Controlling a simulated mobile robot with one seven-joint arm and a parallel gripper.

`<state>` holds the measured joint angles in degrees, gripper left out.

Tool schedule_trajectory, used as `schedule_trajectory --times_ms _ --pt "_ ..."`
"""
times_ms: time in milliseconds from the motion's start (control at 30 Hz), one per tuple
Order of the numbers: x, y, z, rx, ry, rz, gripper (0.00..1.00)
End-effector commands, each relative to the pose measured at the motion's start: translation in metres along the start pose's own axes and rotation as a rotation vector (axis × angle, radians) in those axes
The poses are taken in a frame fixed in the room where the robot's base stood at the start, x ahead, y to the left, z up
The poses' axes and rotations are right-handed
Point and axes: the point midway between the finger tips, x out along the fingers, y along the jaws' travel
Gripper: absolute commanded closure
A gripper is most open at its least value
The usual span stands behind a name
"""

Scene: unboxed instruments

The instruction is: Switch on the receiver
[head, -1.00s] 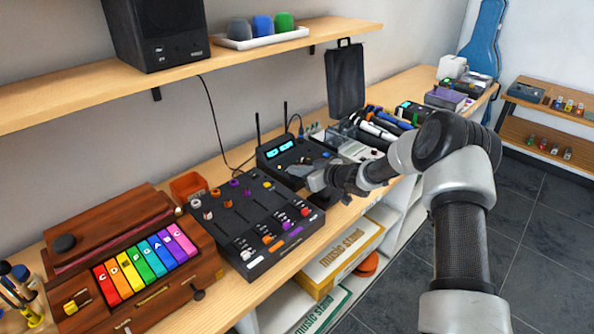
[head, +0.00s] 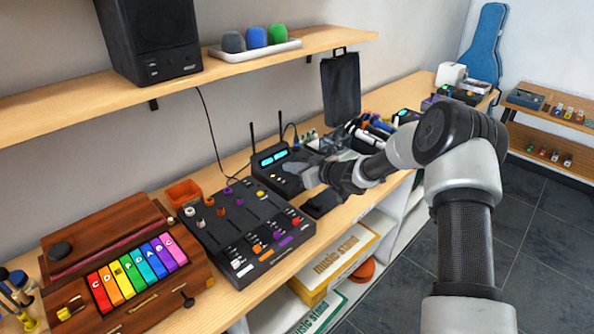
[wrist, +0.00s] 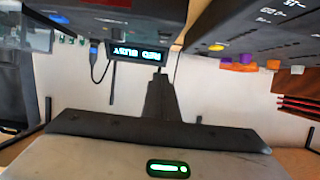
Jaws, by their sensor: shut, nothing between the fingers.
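The receiver (head: 264,164) is a black box with two upright antennas and lit cyan displays, on the bench against the wall. In the wrist view the receiver's lit display (wrist: 140,53) shows upside down at the top. My gripper (head: 291,169) is shut and empty, in front of the receiver's right part and hiding some of its front. In the wrist view my gripper's dark fingers (wrist: 158,96) point up toward the receiver, below the display. I cannot tell whether they touch it. The power switch cannot be made out.
A black mixer (head: 225,225) with coloured knobs stands left of the receiver, close to my gripper. An orange bin (head: 184,193) is behind it. A wooden instrument with coloured keys (head: 120,300) is further left. A tray with pens and tools lies to the right. A shelf (head: 250,58) runs above.

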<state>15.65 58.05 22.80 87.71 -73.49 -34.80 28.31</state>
Motion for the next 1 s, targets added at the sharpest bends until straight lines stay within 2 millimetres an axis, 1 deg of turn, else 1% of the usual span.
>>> schedule_trajectory --times_ms 33,200,300,400,567,867,967,1000 --pt "-0.017 0.006 0.011 0.004 -0.008 0.011 1.0" --pt "-0.054 0.005 0.019 0.004 -0.006 0.01 1.0" --pt "-0.071 0.004 0.022 0.003 -0.005 0.009 1.0" --pt "-0.082 0.004 0.025 0.002 -0.005 0.008 1.0" --pt "-0.09 0.004 0.027 0.002 -0.005 0.007 1.0" --pt "-0.09 0.004 0.027 0.002 -0.005 0.007 1.0" --pt "-0.093 0.007 0.021 -0.007 -0.019 0.026 1.0" --pt "-0.097 0.009 0.015 -0.017 -0.034 0.047 1.0"
